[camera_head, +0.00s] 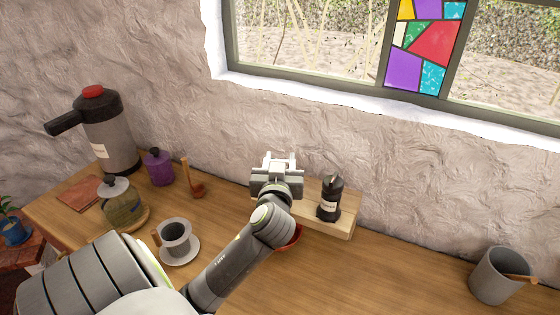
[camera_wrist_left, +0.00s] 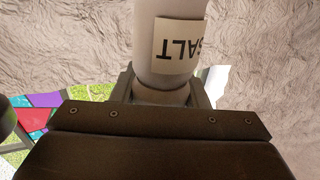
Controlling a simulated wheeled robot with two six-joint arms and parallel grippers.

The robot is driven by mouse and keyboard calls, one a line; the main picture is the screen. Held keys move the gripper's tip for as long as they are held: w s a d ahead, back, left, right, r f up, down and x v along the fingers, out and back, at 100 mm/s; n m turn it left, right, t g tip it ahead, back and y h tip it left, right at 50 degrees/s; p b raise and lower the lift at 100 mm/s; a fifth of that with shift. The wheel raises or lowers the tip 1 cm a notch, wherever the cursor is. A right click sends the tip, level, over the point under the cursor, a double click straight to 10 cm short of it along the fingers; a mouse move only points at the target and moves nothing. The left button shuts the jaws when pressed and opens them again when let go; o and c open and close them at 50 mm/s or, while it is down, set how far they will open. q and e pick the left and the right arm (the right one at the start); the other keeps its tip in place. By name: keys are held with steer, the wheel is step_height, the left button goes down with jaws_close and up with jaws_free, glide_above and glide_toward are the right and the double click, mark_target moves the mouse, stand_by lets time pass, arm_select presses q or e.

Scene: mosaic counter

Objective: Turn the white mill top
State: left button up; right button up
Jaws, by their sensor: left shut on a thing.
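The white mill (camera_wrist_left: 172,50) fills the upper middle of the left wrist view, with a pale label reading SALT upside down. My left gripper (camera_head: 279,162) is shut on the mill; in the wrist view its fingers (camera_wrist_left: 163,92) sit on both sides of the narrower part beyond the label. Part of the mill top is hidden behind the gripper body. In the head view, my gripper and wrist hide most or all of the white mill at the wooden stand. My right gripper is in neither view.
A black mill (camera_head: 329,201) stands close by to the right on the low wooden stand (camera_head: 335,227). A red dish (camera_head: 291,240) shows partly under my arm. A cup, jars and a flask stand left; a grey pot (camera_head: 496,276) stands far right. The counter between is clear.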

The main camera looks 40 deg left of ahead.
arm_select(q)
steer(key=shift+c, duration=1)
steer(key=shift+m+h, duration=0.3)
